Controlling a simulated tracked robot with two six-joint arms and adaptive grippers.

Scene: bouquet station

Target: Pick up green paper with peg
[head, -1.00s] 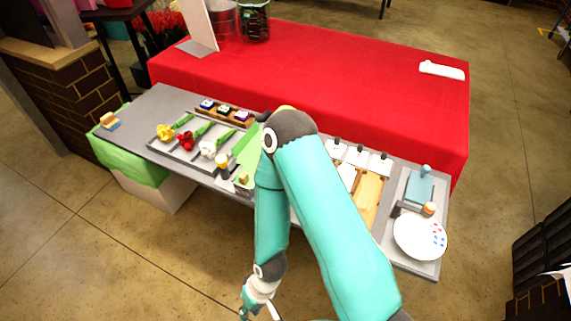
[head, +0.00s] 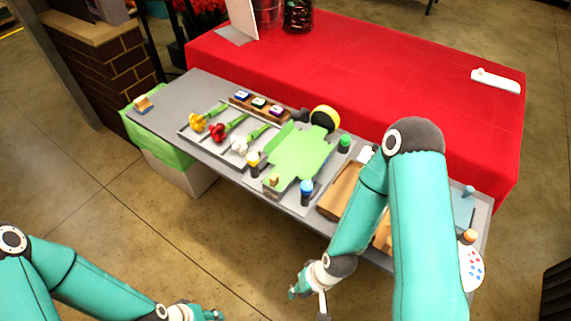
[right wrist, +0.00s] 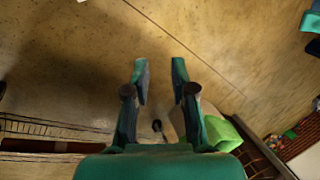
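The green paper (head: 300,148) lies flat on the grey bench, with cut or folded flaps at its edges. A small tan block (head: 274,180), possibly the peg, sits at its front left end; its exact shape is too small to tell. My right gripper (head: 300,288) hangs in front of the bench, apart from the paper. In the right wrist view its two fingers (right wrist: 160,72) are apart with only floor between them, so it is open and empty. My left gripper (head: 208,314) is at the bottom edge, partly cut off; its finger state is unclear.
A yellow-black roll (head: 325,118) stands behind. Open floor lies in front.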

